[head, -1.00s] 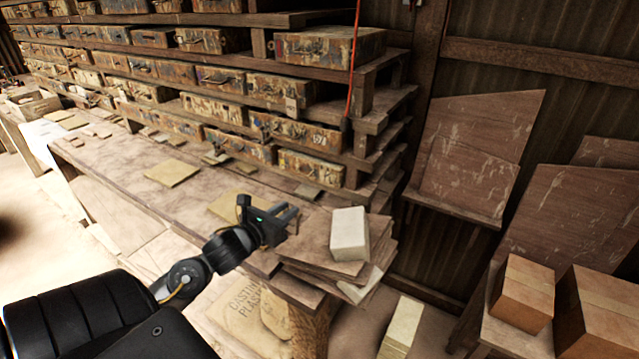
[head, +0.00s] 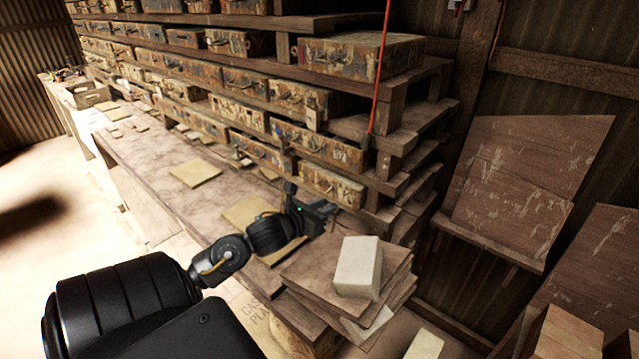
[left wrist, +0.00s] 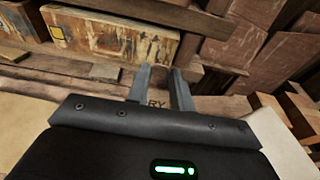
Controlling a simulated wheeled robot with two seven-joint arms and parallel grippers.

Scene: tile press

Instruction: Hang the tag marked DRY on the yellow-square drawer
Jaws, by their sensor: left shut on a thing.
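My left gripper (head: 322,211) is over the right end of the bench, in front of the lower drawers. The left wrist view shows its two fingers (left wrist: 161,84) shut on a small brownish tag (left wrist: 155,102). Only the letters RY show on it; the rest is hidden by the gripper. Ahead in that view, to the left, is a worn drawer (left wrist: 110,40) with a yellow square (left wrist: 57,33) near its left end. The fingertips appear below and right of this square. I cannot pick out the yellow square in the head view. My right gripper is not in view.
Stacked boards with a pale block (head: 358,266) stand just right of the left gripper. A red cord (head: 379,70) hangs before the shelves. Flat pale tiles (head: 195,173) lie on the bench (head: 165,200). A shelf post (head: 385,145) stands at right.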

